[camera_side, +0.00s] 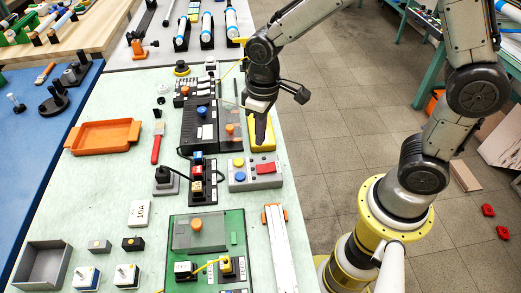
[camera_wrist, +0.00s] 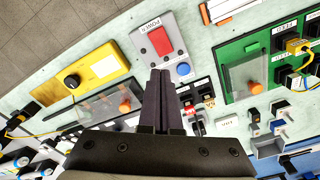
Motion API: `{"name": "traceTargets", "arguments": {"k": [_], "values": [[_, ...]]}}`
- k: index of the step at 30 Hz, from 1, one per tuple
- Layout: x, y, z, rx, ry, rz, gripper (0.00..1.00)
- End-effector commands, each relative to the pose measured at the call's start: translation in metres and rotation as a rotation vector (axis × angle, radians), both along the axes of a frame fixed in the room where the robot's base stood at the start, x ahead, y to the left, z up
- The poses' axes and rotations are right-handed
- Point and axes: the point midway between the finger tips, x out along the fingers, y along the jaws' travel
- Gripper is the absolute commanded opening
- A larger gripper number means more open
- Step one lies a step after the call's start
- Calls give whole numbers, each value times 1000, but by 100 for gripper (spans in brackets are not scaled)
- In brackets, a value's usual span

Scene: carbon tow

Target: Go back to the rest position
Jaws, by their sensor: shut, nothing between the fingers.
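My gripper (camera_side: 260,128) is shut and empty. In the side view it points down over the yellow box (camera_side: 262,140) at the right edge of the pale green table (camera_side: 295,220). In the wrist view its two dark fingers (camera_wrist: 160,74) lie together, with the grey power box (camera_wrist: 163,40) and its red switch beyond the tips. The yellow box (camera_wrist: 84,76) with a black knob shows left of the fingers. Whether the fingertips touch anything below cannot be told.
The grey box with a red switch (camera_side: 266,168) stands in front of my gripper. A black unit with orange knobs (camera_side: 205,130) is to its left. A green-based unit (camera_side: 210,240), an orange tray (camera_side: 103,137) and a grey bin (camera_side: 42,267) are also on the table.

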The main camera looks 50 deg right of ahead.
Motion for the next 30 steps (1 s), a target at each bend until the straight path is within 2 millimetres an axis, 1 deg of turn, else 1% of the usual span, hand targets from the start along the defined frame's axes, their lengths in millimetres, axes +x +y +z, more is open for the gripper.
{"name": "traceTargets", "arguments": {"k": [1,2,3,5,6,8,9,11,12,13,15,17,18,21,25,30], "values": [[3,-5,17,10,-47,-16,0],[3,-9,28,16,-74,-27,0],[1,-14,44,25,-114,-42,0],[-7,-24,69,35,-176,-68,0],[-14,-31,85,41,-215,-85,0],[-29,-41,106,49,-271,-111,0],[-40,-47,118,52,-308,-128,0],[-59,-56,133,56,-355,-152,0],[-72,-61,141,59,-387,-166,0],[-82,-64,146,59,-409,-178,0],[-104,-70,152,61,-449,-200,0],[-122,-74,154,61,-476,-216,0],[-132,-76,154,60,-489,-223,0],[-153,-78,147,59,-498,-237,0],[-165,-78,134,55,-455,-237,0],[-166,-78,133,55,-447,-237,0]]}}
